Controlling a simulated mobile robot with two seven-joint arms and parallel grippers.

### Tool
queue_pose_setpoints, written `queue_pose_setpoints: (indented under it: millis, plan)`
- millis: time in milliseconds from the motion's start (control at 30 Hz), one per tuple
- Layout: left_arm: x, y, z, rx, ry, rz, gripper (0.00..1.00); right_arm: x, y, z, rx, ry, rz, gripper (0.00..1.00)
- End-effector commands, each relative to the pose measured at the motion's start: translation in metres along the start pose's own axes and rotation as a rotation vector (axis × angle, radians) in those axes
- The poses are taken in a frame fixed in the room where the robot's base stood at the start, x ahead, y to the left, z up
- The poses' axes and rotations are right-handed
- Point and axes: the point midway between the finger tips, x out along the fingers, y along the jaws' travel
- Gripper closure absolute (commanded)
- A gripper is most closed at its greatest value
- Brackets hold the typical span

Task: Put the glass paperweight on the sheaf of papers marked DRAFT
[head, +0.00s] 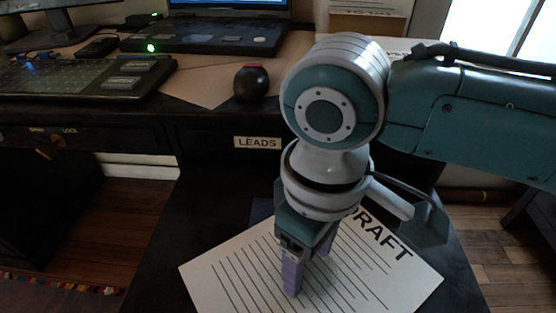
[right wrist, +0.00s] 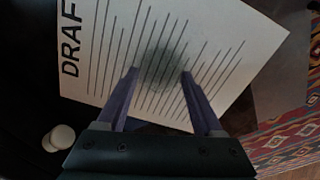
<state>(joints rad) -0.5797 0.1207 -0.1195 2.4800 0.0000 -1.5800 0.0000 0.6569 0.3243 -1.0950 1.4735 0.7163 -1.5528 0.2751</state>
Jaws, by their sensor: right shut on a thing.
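The sheaf of papers marked DRAFT (head: 228,262) lies flat on a dark surface at the bottom of the head view; it also shows in the right wrist view (right wrist: 100,50). My right gripper (head: 308,268) points down over the sheaf. In the right wrist view its fingers (right wrist: 160,73) are apart, shut on the see-through, greyish round glass paperweight (right wrist: 160,66), with the printed lines showing through it. I cannot tell whether the paperweight touches the paper. In the head view the fingers hide it. My left gripper is not in view.
A patterned rug (right wrist: 290,145) lies on the floor.

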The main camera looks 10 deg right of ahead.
Motion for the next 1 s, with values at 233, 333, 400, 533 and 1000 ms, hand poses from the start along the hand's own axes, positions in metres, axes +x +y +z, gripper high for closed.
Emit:
queue_pose_setpoints:
  millis: [233, 333, 400, 533, 1000]
  plan:
    - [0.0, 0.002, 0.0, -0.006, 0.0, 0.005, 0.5, 0.003, 0.0, 0.0, 0.001, -0.001, -0.001, 0.31]
    - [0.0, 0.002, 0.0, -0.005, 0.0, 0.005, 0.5, 0.002, 0.0, 0.0, 0.001, 0.0, 0.0, 0.19]
    - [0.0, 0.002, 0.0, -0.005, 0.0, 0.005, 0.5, 0.002, 0.0, 0.0, 0.001, 0.0, 0.0, 0.11]
    - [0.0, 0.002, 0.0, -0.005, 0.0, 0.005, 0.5, 0.002, 0.0, 0.0, 0.001, 0.0, 0.0, 0.02]
    - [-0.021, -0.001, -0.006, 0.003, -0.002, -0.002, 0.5, -0.041, 0.001, -0.001, 0.001, 0.004, 0.0, 0.02]
